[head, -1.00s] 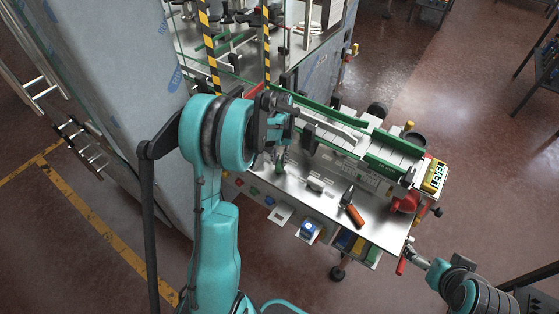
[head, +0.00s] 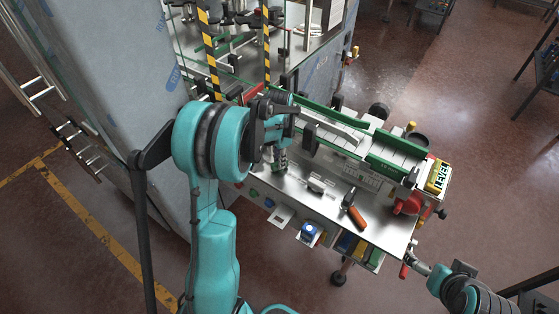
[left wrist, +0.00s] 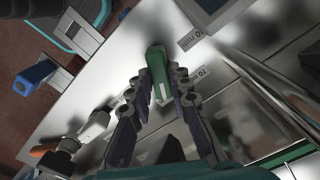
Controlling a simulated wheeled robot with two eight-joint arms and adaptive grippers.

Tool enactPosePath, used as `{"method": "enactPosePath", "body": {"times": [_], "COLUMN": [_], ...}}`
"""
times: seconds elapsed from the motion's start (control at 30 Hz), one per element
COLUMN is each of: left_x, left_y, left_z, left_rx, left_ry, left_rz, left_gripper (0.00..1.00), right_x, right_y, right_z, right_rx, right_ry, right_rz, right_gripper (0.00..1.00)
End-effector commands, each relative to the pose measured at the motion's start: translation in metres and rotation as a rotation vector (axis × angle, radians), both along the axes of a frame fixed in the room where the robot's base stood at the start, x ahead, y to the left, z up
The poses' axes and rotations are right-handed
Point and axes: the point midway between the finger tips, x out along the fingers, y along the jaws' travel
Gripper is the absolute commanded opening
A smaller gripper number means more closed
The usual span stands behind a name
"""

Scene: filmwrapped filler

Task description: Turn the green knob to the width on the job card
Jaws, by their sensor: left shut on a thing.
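The green knob (left wrist: 157,72) is a narrow upright bar in the left wrist view, between the fingers of my left gripper (left wrist: 160,88). The fingers press on both its sides. A label reading 70 mm (left wrist: 201,75) lies beside it, and a second mm label (left wrist: 190,38) is farther up, its number partly unclear. In the head view my left gripper (head: 279,162) reaches down to the left end of the steel table and hides the knob. I cannot make out the job card.
An orange-handled tool (head: 353,209) and a small grey part (head: 319,184) lie on the table (head: 300,202). Green guide rails (head: 398,172) run along the back, with a yellow LEVEL box (head: 439,177) at the right end. A tall grey wrapped panel (head: 115,75) stands at the left.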

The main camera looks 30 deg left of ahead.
Motion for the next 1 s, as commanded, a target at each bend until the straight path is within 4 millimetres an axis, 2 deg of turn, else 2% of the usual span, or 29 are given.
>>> {"method": "enactPosePath", "body": {"times": [0.5, 0.73, 1.0], "left_x": [0.0007, 0.0007, 0.0008], "left_y": [0.0005, 0.0005, 0.0006], "left_z": [0.0001, 0.0003, 0.0004], "left_rx": [0.001, 0.001, 0.001], "left_ry": [-0.001, -0.001, -0.001], "left_rz": [-0.447, -0.57, -0.635], "left_gripper": [0.0, 0.0, 0.0], "right_x": [0.0, 0.0, 0.0], "right_y": [0.0, 0.0, 0.0], "right_z": [-0.0072, -0.0085, -0.0091], "right_rx": [0.0, 0.0, 0.0], "right_ry": [0.0, 0.0, 0.0], "right_rz": [0.0, 0.0, 0.0], "right_gripper": [1.0, 1.0, 1.0]}}
